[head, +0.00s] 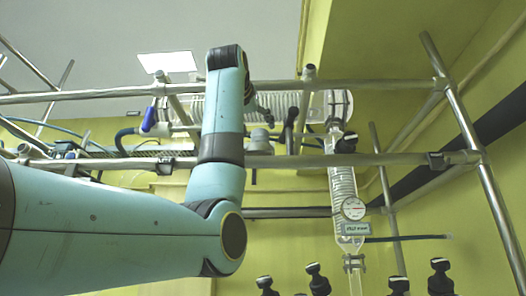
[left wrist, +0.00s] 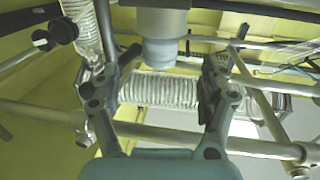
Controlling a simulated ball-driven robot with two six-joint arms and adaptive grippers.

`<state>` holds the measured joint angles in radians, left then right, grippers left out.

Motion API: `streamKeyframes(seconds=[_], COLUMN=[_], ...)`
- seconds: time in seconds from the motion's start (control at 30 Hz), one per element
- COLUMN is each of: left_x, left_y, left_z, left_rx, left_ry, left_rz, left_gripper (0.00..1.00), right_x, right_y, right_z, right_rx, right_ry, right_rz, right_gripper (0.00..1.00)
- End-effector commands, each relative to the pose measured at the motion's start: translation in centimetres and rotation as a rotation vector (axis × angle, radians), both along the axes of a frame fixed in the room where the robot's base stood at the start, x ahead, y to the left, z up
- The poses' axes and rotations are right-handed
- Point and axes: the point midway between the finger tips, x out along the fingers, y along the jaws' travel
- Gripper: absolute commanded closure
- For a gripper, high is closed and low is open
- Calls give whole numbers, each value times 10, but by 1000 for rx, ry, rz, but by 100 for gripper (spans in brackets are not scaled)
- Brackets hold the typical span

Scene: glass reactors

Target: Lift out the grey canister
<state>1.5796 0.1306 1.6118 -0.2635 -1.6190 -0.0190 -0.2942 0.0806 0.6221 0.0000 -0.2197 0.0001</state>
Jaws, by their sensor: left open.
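The grey canister (left wrist: 163,22) shows at the top of the left wrist view, with a wide pale body and a narrower stepped end. In the head view a small part of it (head: 260,140) shows by the lower metal rail, partly covered by my arm. My left gripper (left wrist: 178,58) is open, with one finger on each side of the canister's narrow end. No finger visibly touches it. In the head view the gripper (head: 274,117) is partly hidden behind my teal arm. My right gripper is not in view.
Metal rails (head: 390,159) cross in front of and beside the canister. A horizontal glass coil condenser (head: 285,103) lies behind, and a vertical glass coil (head: 343,185) with a round gauge (head: 353,208) hangs at right. Several black-capped fittings (head: 440,275) stand at the bottom.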

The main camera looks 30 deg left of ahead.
Motion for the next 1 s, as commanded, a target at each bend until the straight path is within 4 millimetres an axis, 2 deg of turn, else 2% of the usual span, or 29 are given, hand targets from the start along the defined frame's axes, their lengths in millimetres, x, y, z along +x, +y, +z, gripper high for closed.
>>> streamKeyframes(seconds=[0.1,0.2,0.3,0.5,0.73,0.83,1.0], left_x=[11,28,41,56,85,95,99], left_y=[5,12,18,24,37,41,42], left_z=[3,4,4,4,10,8,5], left_rx=[1,-1,1,0,0,0,-1], left_ry=[1,2,1,1,2,1,-1], left_rz=[1,2,1,1,0,0,0], left_gripper=[22,22,22,22,22,22,22], right_x=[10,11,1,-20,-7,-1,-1], right_y=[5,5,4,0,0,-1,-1], right_z=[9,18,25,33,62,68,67], right_rx=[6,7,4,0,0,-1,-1], right_ry=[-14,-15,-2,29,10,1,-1], right_rz=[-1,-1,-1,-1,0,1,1], right_gripper=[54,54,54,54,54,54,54])
